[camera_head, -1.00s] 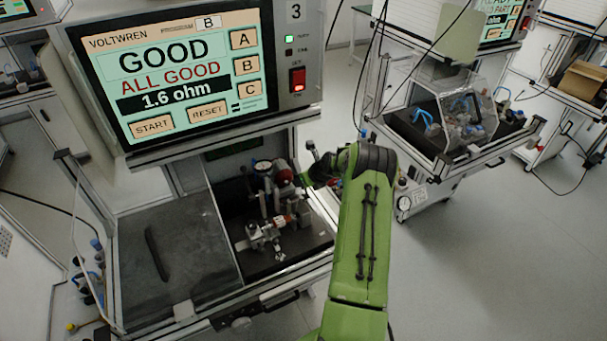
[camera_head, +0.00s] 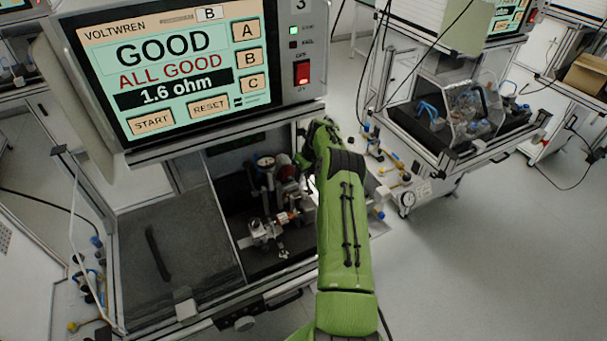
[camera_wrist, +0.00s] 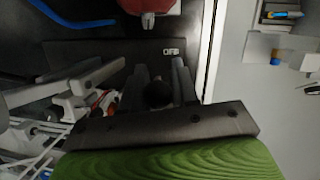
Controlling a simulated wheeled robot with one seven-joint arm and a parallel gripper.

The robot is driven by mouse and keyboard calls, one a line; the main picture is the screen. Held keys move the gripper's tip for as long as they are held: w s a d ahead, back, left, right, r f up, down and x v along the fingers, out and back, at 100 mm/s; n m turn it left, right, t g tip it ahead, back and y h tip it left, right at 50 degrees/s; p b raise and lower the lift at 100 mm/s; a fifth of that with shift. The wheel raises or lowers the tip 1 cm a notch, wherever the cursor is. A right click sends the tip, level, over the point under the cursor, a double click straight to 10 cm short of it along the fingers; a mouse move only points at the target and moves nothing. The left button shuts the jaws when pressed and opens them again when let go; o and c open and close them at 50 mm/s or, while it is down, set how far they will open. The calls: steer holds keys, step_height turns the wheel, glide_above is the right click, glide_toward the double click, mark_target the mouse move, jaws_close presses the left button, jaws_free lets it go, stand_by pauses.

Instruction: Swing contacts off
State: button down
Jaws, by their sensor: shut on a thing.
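My gripper (camera_wrist: 160,84) is shut on a dark round knob (camera_wrist: 158,96), held between its two grey fingers in the wrist view. In the head view my green arm reaches into the right side of the test bay and hides the gripper and knob. The contact fixture (camera_head: 264,229), a metal clamp-like assembly, stands on the dark bay floor left of my arm. A dial gauge (camera_head: 265,161) stands behind it. I cannot tell from these views whether the contacts touch the part. The screen (camera_head: 175,70) reads GOOD, ALL GOOD, 1.6 ohm.
A dark cover with a handle (camera_head: 157,252) lies to the left of the open bay. The bay's right frame edge (camera_wrist: 208,50) runs close beside my gripper. A second station with a clear hood (camera_head: 470,108) stands at the right, with open floor in front.

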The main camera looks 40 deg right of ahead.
steer(key=c, duration=1)
jaws_free()
steer(key=shift+w+f, duration=0.1)
steer(key=v, duration=0.5)
steer(key=s+d+b, duration=0.1)
steer(key=s, duration=0.3)
steer(key=s+d+b, duration=0.1)
steer(key=s, duration=0.2)
steer(key=s+d, duration=0.1)
steer(key=s, duration=0.3)
steer(key=shift+s+b, duration=0.3)
steer(key=shift+b, duration=0.1)
